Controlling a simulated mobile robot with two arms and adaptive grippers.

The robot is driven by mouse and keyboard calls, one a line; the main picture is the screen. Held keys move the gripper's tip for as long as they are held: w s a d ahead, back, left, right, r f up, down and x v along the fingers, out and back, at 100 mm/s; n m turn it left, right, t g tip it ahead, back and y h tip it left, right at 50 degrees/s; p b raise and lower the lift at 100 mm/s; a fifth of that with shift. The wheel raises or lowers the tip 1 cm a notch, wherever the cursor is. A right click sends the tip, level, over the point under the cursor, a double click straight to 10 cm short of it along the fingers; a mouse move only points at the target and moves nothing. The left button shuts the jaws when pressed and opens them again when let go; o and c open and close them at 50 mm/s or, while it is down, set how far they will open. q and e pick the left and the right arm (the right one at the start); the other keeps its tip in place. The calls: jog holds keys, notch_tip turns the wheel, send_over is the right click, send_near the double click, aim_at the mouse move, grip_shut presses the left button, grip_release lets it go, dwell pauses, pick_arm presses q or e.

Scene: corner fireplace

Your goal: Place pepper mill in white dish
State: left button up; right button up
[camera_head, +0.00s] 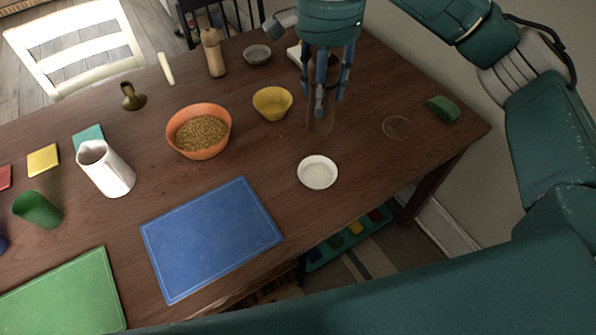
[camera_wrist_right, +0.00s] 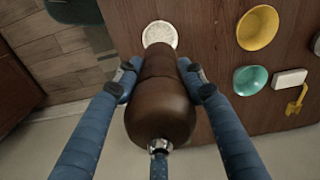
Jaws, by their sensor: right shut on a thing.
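The pepper mill is dark brown and rounded, with a small metal knob. In the right wrist view the pepper mill (camera_wrist_right: 160,105) sits between the fingers of my right gripper (camera_wrist_right: 160,82), which is shut on it. In the head view my right gripper (camera_head: 324,88) hangs over the far right part of the table, and the mill (camera_head: 321,122) shows partly below the fingers. The white dish (camera_head: 318,172) is small, round and looks empty, nearer than the gripper and apart from the mill. It also shows beyond the mill in the right wrist view (camera_wrist_right: 160,34). My left gripper is not in view.
A yellow bowl (camera_head: 272,102) and an orange bowl (camera_head: 198,133) of grain stand left of the gripper. A light wooden mill (camera_head: 212,52) stands at the back. A blue board (camera_head: 211,238) lies in front, and a green sponge (camera_head: 443,109) near the right edge.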

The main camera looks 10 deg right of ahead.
aim_at(325, 123)
jog(key=f, duration=0.6)
jog(key=d+f+p, duration=0.1)
jog(key=f, duration=0.2)
jog(key=shift+w+d+f, duration=0.1)
jog(key=f, duration=0.3)
jog(key=f+p, duration=0.1)
jog(key=f, duration=0.6)
jog(key=shift+a+p, duration=0.25)
jog(key=shift+p, duration=0.15)
jog(key=shift+f, duration=0.2)
jog(key=o, duration=1.3)
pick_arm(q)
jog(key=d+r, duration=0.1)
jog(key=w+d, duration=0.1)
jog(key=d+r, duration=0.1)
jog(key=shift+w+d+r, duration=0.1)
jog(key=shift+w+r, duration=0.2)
